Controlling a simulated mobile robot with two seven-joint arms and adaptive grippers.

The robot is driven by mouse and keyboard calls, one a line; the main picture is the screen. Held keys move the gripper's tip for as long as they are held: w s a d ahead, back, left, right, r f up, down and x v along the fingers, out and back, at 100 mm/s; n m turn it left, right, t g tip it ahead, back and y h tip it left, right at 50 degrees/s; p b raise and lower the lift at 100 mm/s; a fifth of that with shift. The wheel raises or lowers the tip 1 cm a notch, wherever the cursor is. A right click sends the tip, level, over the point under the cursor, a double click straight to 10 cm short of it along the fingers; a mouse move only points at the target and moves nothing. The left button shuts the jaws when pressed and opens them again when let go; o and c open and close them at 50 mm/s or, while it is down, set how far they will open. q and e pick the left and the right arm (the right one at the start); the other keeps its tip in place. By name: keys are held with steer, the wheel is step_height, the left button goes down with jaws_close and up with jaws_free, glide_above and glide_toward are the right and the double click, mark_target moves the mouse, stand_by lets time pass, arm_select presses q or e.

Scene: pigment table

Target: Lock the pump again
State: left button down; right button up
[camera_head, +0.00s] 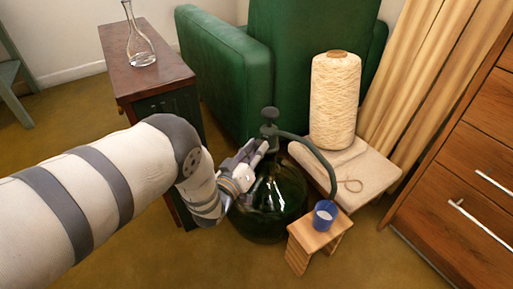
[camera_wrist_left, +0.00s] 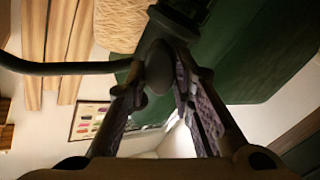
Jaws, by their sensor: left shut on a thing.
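The pump (camera_head: 269,122) is dark grey-green, with a knob on top, and stands upright on a dark green glass demijohn (camera_head: 270,205). A dark hose curves from it to the right and down towards a blue cup (camera_head: 325,213). My left gripper (camera_head: 260,149) reaches in from the left at the pump's lower part. In the left wrist view a rounded dark part of the pump (camera_wrist_left: 159,66) sits between the fingertips (camera_wrist_left: 158,72), which are shut on it. Whether the pump is locked cannot be told. My right gripper is not in view.
The cup stands on a small wooden stool (camera_head: 318,239). A cone of cream yarn (camera_head: 335,100) stands on a pale low table (camera_head: 375,172) behind. A green armchair (camera_head: 225,75) is at the back; a dark cabinet (camera_head: 115,60) with a glass flask (camera_head: 139,45) is left. Wooden drawers (camera_head: 465,165) stand right.

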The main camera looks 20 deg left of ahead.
arm_select(q)
steer(key=shift+f+n, duration=0.2)
steer(key=shift+n, duration=2.9)
steer(key=shift+f+n, duration=0.15)
steer(key=shift+n, duration=2.95)
steer(key=c, duration=1.4)
jaws_free()
steer(key=shift+a, duration=0.1)
steer(key=s+a, duration=0.1)
steer(key=s, duration=1.1)
steer(key=shift+a, duration=0.3)
